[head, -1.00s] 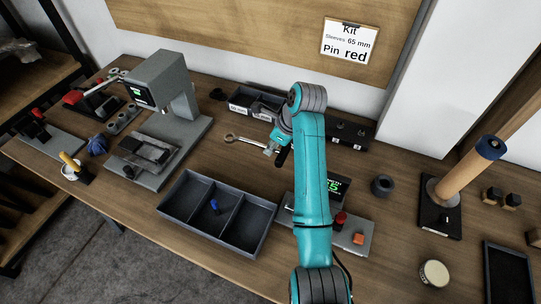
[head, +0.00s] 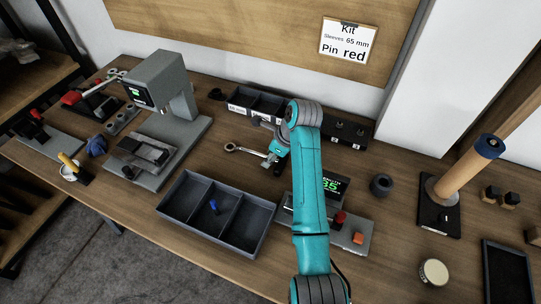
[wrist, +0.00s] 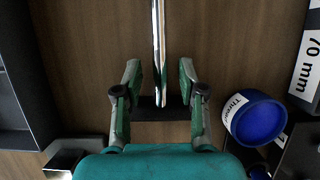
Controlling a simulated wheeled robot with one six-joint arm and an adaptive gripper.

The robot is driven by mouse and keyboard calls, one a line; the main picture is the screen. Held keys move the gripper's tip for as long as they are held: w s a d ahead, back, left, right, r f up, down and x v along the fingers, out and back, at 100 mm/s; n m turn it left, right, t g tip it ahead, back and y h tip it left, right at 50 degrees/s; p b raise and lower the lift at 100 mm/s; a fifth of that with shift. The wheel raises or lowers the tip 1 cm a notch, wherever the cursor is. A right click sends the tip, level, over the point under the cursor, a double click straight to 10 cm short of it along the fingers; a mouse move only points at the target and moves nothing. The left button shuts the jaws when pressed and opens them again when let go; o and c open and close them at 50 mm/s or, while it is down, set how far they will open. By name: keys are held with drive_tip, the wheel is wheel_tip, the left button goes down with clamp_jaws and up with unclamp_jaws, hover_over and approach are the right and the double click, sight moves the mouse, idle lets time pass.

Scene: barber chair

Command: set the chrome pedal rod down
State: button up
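The chrome pedal rod (head: 246,151), with a ring at its left end, appears to lie on the wooden bench behind the divided tray. Its right end reaches to my gripper (head: 271,160). In the wrist view the shiny rod (wrist: 159,40) runs from the top edge down between the two fingers of my gripper (wrist: 160,72). The fingers stand apart, with a gap on each side of the rod. The rod's ring end is outside the wrist view.
A dark divided tray (head: 252,242) stands in front, with a blue pin (head: 213,206) inside. Labelled bins (head: 240,108) are behind. A device with a green display (head: 334,186) stands right of the arm. A blue-capped container (wrist: 256,120) is close right of my gripper in the wrist view.

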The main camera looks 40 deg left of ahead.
drive_tip(key=shift+r, duration=0.1)
drive_tip(key=v, duration=0.7)
drive_tip(key=shift+d+r, duration=0.15)
drive_tip(key=shift+r, duration=0.15)
drive_tip(key=shift+w, duration=0.1)
